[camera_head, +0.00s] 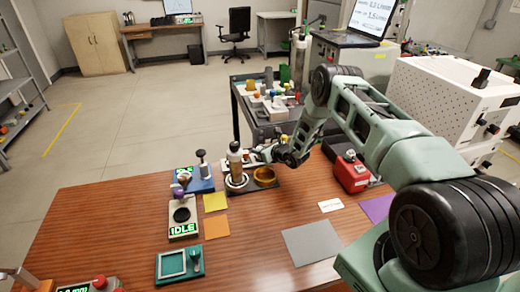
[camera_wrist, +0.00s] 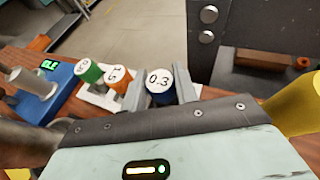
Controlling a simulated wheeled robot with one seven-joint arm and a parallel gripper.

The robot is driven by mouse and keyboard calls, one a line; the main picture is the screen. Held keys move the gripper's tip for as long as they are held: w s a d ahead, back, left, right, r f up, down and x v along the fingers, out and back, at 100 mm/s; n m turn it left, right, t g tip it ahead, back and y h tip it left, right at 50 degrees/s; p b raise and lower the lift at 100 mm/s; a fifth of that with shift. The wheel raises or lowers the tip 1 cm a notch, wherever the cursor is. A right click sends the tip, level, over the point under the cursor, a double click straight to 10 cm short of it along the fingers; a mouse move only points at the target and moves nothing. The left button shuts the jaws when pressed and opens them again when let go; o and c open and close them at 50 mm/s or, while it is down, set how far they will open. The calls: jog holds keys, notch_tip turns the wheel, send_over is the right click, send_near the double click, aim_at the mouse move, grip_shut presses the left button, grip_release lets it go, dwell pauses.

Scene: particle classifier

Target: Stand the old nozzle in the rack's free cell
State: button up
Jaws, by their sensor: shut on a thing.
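My gripper (camera_head: 272,154) is at the far edge of the wooden table, beside the dark device. In the wrist view, my gripper (camera_wrist: 160,98) is shut on a dark blue nozzle (camera_wrist: 158,81) with a white top marked 0.3. The white rack (camera_wrist: 98,97) is just left of it and holds an orange nozzle (camera_wrist: 117,76) and a green nozzle (camera_wrist: 88,70). The held nozzle's lower end is hidden by my gripper, so I cannot tell whether it is in a cell or above the rack. The rack's free cell is not clear to see.
A tall cylinder device (camera_head: 236,160) and an amber dish (camera_head: 265,173) stand close to my gripper. A blue device (camera_head: 200,180) is further left, a red box (camera_head: 351,172) to the right. A dark cart (camera_head: 241,104) is behind.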

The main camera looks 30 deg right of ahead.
jog(key=shift+f, duration=0.15)
jog(key=o, duration=1)
jog(key=b+v, duration=0.2)
jog(key=v, duration=1)
